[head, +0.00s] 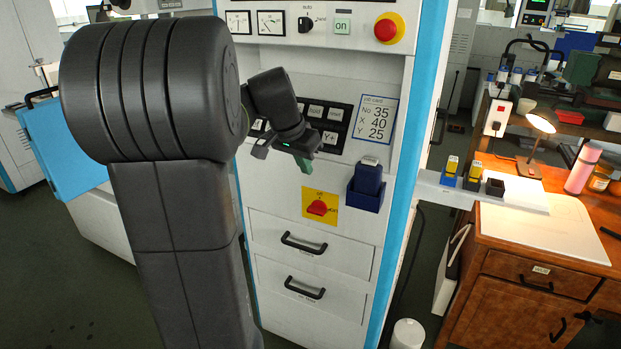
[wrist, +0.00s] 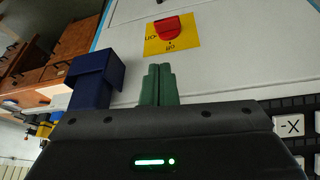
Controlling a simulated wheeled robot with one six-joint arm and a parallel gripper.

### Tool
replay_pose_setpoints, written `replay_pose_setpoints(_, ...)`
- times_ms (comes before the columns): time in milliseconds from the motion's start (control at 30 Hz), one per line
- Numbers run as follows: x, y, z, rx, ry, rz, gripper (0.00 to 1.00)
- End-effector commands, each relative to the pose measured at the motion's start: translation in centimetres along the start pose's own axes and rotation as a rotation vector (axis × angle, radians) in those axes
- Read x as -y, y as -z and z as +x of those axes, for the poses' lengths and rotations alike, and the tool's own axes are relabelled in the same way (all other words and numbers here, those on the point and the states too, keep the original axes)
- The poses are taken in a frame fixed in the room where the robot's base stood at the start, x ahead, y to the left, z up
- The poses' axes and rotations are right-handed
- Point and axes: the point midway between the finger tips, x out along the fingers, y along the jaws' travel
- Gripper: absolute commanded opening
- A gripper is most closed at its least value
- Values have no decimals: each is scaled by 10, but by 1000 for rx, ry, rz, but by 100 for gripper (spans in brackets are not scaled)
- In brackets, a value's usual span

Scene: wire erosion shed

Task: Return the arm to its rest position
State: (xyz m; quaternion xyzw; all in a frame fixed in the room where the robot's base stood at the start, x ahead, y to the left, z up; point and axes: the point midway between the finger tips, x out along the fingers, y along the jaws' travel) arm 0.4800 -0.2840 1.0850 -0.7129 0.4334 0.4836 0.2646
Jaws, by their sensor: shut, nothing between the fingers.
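My gripper (head: 306,160) is in front of the machine's control panel in the head view, below the black keypad and above the red rotary switch. In the wrist view its green fingers (wrist: 158,85) are together with nothing between them. My arm is extended toward the panel, and its large dark links cover part of the machine in the head view. The red rotary switch (head: 317,208) on its yellow plate lies below the fingertips. In the wrist view the switch (wrist: 168,27) is beyond the fingertips, apart from them.
A blue holder (head: 366,195) with a dark blue block is on the panel, right of my gripper. A red emergency button (head: 387,29) is above. Drawers with black handles (head: 304,244) are below. A wooden desk (head: 520,300) with a lamp stands at right. A blue door (head: 62,145) is at left.

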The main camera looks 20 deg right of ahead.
Motion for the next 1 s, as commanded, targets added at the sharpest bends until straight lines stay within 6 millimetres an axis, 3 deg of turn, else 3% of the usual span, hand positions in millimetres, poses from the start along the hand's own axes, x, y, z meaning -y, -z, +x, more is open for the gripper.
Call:
replay_pose_setpoints(200, 0, 0, -12, 1, -1, 0, 0)
replay_pose_setpoints(700, 0, 0, -10, 1, -1, 0, 0)
replay_pose_setpoints(867, 0, -1, 2, 3, -3, 0, 0)
replay_pose_setpoints(1000, -1, -1, 26, 5, -4, 0, 0)
